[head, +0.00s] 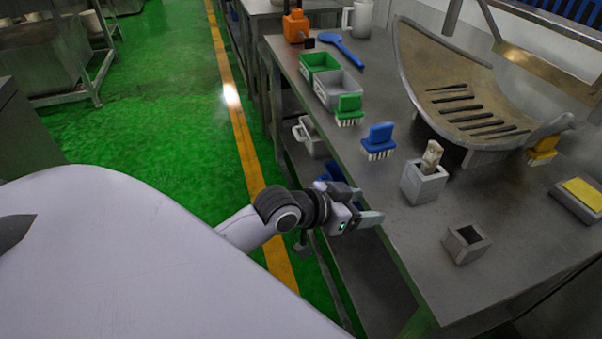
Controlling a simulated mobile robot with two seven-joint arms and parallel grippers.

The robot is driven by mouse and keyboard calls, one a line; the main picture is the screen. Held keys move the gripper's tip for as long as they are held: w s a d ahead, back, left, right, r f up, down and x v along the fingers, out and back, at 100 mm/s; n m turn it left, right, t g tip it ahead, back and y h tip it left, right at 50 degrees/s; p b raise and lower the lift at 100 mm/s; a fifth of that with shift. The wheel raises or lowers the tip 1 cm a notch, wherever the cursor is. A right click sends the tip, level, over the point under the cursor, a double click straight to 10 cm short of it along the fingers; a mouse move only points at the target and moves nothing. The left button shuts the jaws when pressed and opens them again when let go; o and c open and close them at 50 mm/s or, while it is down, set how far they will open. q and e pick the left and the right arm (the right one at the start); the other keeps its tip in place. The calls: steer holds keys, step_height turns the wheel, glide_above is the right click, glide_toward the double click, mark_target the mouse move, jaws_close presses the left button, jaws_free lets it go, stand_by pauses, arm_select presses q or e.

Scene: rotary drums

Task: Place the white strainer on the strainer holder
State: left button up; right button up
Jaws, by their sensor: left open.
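My left gripper (364,205) is open and empty beside the near long edge of the metal table. I see no clearly white strainer. A pale upright piece (432,156) stands in a grey square box (423,185) on the table, to the right of and beyond the gripper; I cannot tell if it is the strainer. A smaller, empty grey square holder (466,244) sits nearer, to the right of the gripper; I cannot tell whether it is the strainer holder. My right gripper is not in view.
The table (430,230) also bears a green brush (348,107), a blue brush (379,138), a yellow brush (542,147), green and grey bins (338,88), a blue spoon (342,50) and a slotted metal chute (445,75). A pale jug (311,137) stands on the shelf below.

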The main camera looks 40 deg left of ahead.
arm_select(q)
steer(key=s+f+n+g+y, duration=0.1)
steer(key=s+f+y, duration=0.2)
steer(key=s+f, duration=1.3)
steer(key=shift+s+a+f+n, duration=0.15)
steer(key=shift+s+a+n, duration=0.3)
steer(key=shift+s, duration=0.6)
